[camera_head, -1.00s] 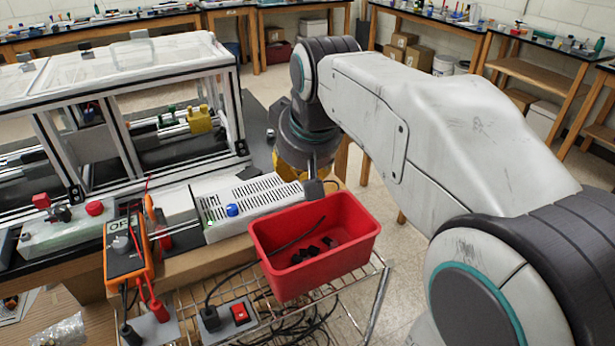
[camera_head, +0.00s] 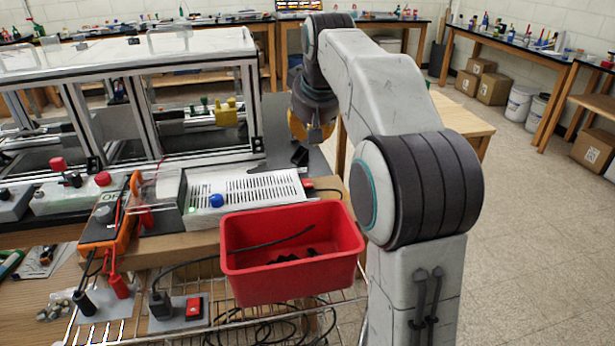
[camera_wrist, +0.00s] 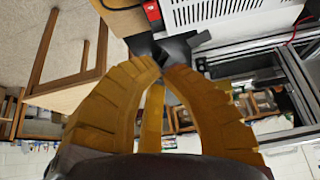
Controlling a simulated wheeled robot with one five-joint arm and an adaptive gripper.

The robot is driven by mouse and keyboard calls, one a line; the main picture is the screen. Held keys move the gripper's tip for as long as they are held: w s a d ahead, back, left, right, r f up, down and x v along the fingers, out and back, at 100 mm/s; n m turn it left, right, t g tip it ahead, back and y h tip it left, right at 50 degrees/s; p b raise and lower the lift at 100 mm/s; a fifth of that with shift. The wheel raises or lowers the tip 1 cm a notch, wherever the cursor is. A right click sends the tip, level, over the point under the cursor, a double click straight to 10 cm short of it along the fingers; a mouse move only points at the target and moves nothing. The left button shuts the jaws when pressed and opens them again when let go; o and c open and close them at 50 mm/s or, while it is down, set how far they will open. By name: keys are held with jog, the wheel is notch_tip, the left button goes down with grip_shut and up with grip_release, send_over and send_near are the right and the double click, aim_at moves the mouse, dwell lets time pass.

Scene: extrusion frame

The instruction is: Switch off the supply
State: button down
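The supply (camera_head: 255,188) is a white slotted box with a blue knob (camera_head: 217,201) and a small green light (camera_head: 193,210) lit at its left end. A small red part (camera_head: 308,184) with a black lead is at its right end. In the wrist view, the supply (camera_wrist: 225,12) is at the top, with the red part (camera_wrist: 152,11) at its edge. My gripper (camera_wrist: 161,72) has yellow fingers whose tips converge, with nothing seen held. In the head view, my gripper (camera_head: 312,132) is beyond and above the supply's right end, apart from it; its tips are unclear there.
A red bin (camera_head: 290,270) stands in front of the supply. A grey plate with a red rocker switch (camera_head: 193,308) and an orange meter (camera_head: 110,215) are to the left. A clear-walled extrusion frame (camera_head: 250,90) stands behind. A black piece (camera_head: 300,156) lies near the supply's far right corner.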

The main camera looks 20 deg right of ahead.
jog(key=b, duration=0.2)
send_over(305, 181)
jog(key=f, duration=1)
jog(key=shift+s+a, duration=0.1)
jog(key=shift+s, duration=0.15)
jog(key=shift+s+a+f, duration=0.1)
jog(key=shift+s+f, duration=0.15)
jog(key=shift+f, duration=0.4)
jog(key=shift+s+f, duration=0.2)
jog(key=shift+f, duration=0.4)
jog(key=f+b, duration=0.1)
jog(key=b, duration=0.2)
jog(key=shift+s+f+t, duration=0.15)
jog(key=shift+s+t, duration=0.05)
jog(key=shift+t, duration=0.2)
jog(key=shift+r, duration=0.4)
jog(key=shift+w, duration=0.1)
jog(key=shift+w+p, duration=0.2)
jog(key=shift+p, duration=0.2)
